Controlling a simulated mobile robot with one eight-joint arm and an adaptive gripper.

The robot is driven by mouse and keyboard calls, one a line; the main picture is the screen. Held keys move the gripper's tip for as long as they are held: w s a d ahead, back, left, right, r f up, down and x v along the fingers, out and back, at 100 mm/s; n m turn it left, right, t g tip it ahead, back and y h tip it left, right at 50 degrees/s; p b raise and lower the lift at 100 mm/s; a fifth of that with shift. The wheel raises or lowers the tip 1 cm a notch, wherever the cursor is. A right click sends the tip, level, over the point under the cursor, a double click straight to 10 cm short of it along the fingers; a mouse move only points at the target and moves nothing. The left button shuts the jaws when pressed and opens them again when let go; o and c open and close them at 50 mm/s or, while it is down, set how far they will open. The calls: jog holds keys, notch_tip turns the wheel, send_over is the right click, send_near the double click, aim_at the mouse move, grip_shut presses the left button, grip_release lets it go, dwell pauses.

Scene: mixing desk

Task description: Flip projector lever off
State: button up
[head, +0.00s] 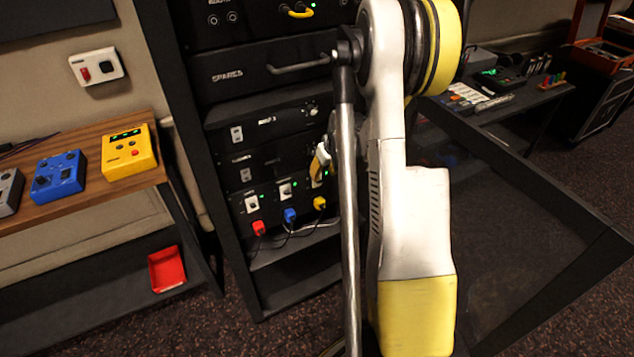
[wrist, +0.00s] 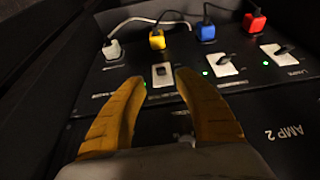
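A black power panel (head: 270,212) low in the rack carries white switch plates with dark levers and green lights. In the wrist view, the plate in line with the yellow plug (wrist: 157,40) has its lever (wrist: 161,71) between and just beyond my fingertips. Two other switches (wrist: 222,65) and (wrist: 281,53) stand to its right, the far one labelled LAMPS. I cannot read which switch is the projector's. My gripper (wrist: 160,78) is open and empty, its yellow fingers apart. In the head view my gripper (head: 321,158) is mostly hidden behind my arm. Contact with the panel cannot be told.
White (wrist: 111,50), blue (wrist: 207,32) and red (wrist: 254,21) plugs with cables line the panel's edge. AMP 2 (wrist: 283,133) adjoins it. A wooden desk (head: 75,205) with coloured boxes stands left of the rack. A handle (head: 298,64) juts from the SPARES drawer.

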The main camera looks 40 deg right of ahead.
aim_at(320, 180)
jog(key=b+x, duration=0.1)
jog(key=x, duration=0.4)
jog(key=shift+w+f+b, duration=0.2)
jog(key=shift+f+b, duration=0.15)
jog(key=shift+b, duration=0.05)
